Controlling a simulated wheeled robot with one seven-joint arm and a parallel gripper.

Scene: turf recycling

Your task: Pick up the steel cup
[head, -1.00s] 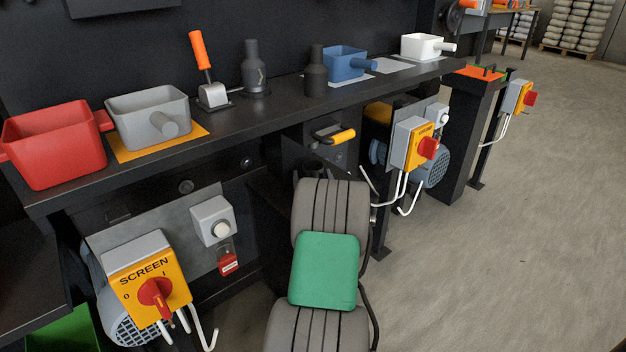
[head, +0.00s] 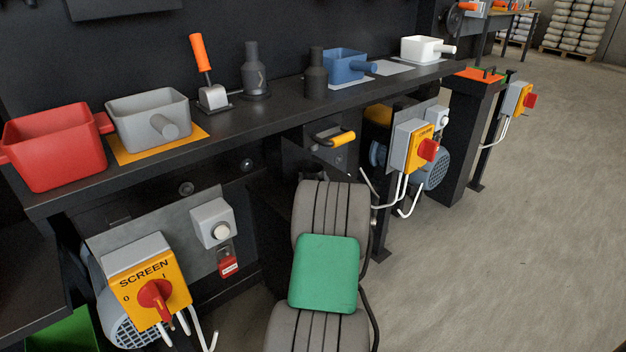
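The grey, steel-coloured cup (head: 133,127) is a square, open vessel with a stubby round handle (head: 163,126) pointing toward the front right. It stands upright on an orange-yellow mat (head: 199,132) on the dark shelf, just right of a red bin. Its inside looks empty from here. No gripper is on it or beside it. My gripper is not in this view, so its opening and anything in it cannot be seen.
The red bin (head: 57,157) stands close on the cup's left. Right along the dark shelf (head: 235,116) are an orange-handled lever (head: 203,55), dark bottle shapes (head: 257,75), a blue cup (head: 342,65) and a white cup (head: 420,48). The SCREEN switch box (head: 150,285) sits below.

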